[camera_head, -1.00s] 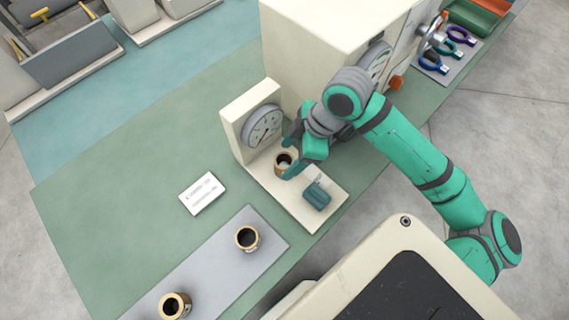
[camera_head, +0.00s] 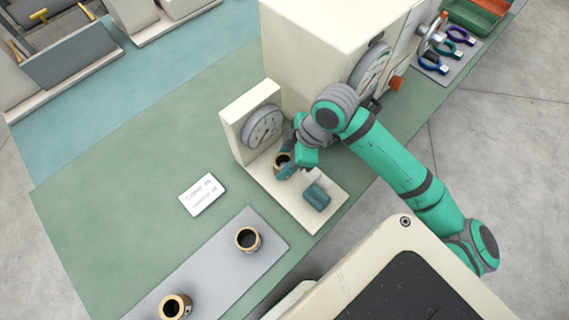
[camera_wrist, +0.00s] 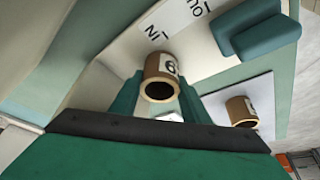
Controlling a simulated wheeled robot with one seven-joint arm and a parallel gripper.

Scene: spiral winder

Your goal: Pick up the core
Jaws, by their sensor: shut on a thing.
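A brown ring-shaped core (camera_wrist: 160,80) with a white label marked with a digit sits between my gripper's fingers in the wrist view. In the head view the same core (camera_head: 281,161) is partly hidden by my gripper, at the cream dial stand. My gripper (camera_head: 288,168) is shut on this core. The fingers (camera_wrist: 158,95) lie on both sides of it in the wrist view. I cannot tell whether the core still touches the stand's base. Two other cores stand on a grey mat, one nearer (camera_head: 247,239) and one at the bottom (camera_head: 174,306).
The dial stand (camera_head: 237,124) rises just left of my gripper, with a teal block (camera_head: 317,196) on its base. A large cream machine (camera_head: 315,45) stands behind. A white card (camera_head: 202,194) lies on the green table (camera_head: 120,180), which is otherwise open on the left.

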